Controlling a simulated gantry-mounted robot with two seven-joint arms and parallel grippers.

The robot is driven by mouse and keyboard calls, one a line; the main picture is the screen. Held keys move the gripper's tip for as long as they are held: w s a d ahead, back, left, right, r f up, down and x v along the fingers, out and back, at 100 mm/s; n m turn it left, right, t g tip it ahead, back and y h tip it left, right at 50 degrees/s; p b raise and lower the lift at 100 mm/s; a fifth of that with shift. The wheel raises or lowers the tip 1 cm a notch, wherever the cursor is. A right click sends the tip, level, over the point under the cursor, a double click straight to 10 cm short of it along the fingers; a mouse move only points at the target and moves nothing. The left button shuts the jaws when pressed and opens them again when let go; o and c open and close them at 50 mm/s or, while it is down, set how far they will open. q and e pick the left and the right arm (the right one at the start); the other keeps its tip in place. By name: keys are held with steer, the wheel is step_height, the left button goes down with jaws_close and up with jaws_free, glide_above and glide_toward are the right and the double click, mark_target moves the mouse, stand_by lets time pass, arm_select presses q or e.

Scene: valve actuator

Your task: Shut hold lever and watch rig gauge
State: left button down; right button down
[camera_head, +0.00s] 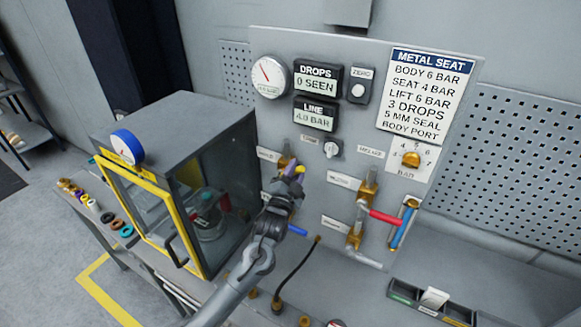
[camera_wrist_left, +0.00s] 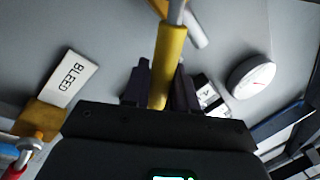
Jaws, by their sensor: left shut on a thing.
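The hold lever has a yellow handle (camera_head: 299,169) on a brass valve on the rig panel, beside a small label that appears to read HOLD. My left gripper (camera_head: 290,183) is shut on this yellow handle. In the left wrist view the handle (camera_wrist_left: 168,62) runs between the two dark fingers (camera_wrist_left: 160,88). The round white rig gauge (camera_head: 269,76) is at the panel's upper left, with a red needle pointing up-left. A white dial (camera_wrist_left: 251,76) also shows at the right of the wrist view. My right gripper is out of view.
The DROPS display (camera_head: 317,79) reads 0 SEEN and the LINE display (camera_head: 315,115) appears to read 4.0 BAR. A yellow-framed glass cabinet (camera_head: 228,146) stands left of my arm. Red (camera_head: 385,217) and blue (camera_head: 402,228) handles lie to the right. A small tray (camera_head: 432,303) sits at lower right.

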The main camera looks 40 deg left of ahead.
arm_select(q)
steer(key=shift+w+d+f+m+t+h+b, duration=0.15)
steer(key=shift+d+f+m+h+b, duration=0.3)
steer(key=shift+f+m, duration=0.85)
steer(key=shift+s+d+f+m+t+h+b, duration=0.1)
steer(key=shift+d+f+m+t+h+b, duration=0.3)
steer(key=shift+m, duration=1.55)
steer(key=shift+w+d+f+m+t+h+b, duration=0.15)
steer(key=shift+f+m+h, duration=0.65)
steer(key=shift+m, duration=0.85)
steer(key=shift+f, duration=0.25)
steer(key=c, duration=1)
jaws_free()
steer(key=shift+s, duration=0.1)
steer(key=shift+b+v, duration=1.05)
steer(key=shift+v, duration=4.3)
